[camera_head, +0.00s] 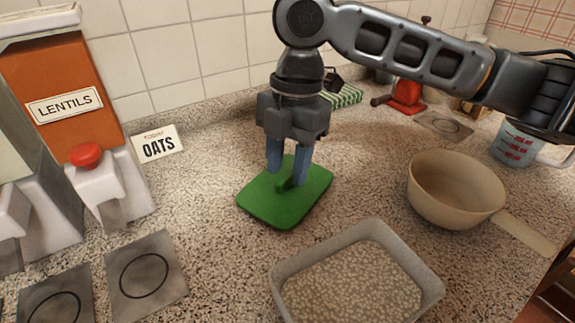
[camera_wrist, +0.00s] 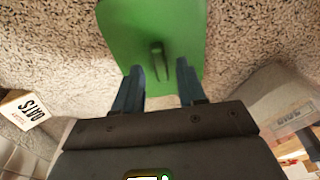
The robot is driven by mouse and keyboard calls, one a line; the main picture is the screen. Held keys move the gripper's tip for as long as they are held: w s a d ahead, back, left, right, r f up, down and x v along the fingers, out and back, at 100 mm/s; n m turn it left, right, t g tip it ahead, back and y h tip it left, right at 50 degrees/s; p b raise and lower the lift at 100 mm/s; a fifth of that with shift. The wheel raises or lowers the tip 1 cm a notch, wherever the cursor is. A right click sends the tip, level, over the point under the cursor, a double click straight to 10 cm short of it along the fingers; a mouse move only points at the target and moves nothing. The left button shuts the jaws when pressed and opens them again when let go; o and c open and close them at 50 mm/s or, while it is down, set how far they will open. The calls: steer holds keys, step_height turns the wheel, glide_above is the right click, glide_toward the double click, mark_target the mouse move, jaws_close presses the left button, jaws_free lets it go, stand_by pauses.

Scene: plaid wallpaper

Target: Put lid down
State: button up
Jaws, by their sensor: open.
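The green lid (camera_head: 302,207) lies flat on the speckled countertop, with a small upright handle (camera_head: 284,187) at its middle. My gripper (camera_head: 288,176) is directly above the lid, pointing down. Its two blue fingers are apart, one on each side of the handle's line. In the wrist view the lid (camera_wrist: 180,18) fills the top middle and its handle (camera_wrist: 158,58) stands between and just beyond the open fingertips (camera_wrist: 160,72). The fingers appear clear of the handle, and nothing is held.
An open bin (camera_head: 431,272) of grain-like pieces stands in front of the lid. A beige pan (camera_head: 447,211) is at right, with a measuring cup (camera_head: 512,146) behind it. Dispensers, one labelled lentils (camera_head: 68,102), stand left beside an oats card (camera_head: 159,146). Counter is free around the lid.

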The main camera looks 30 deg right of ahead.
step_height(320, 180, up, 11)
steer(key=d, duration=0.1)
steer(key=shift+w+d, duration=0.3)
steer(key=shift+p, duration=0.3)
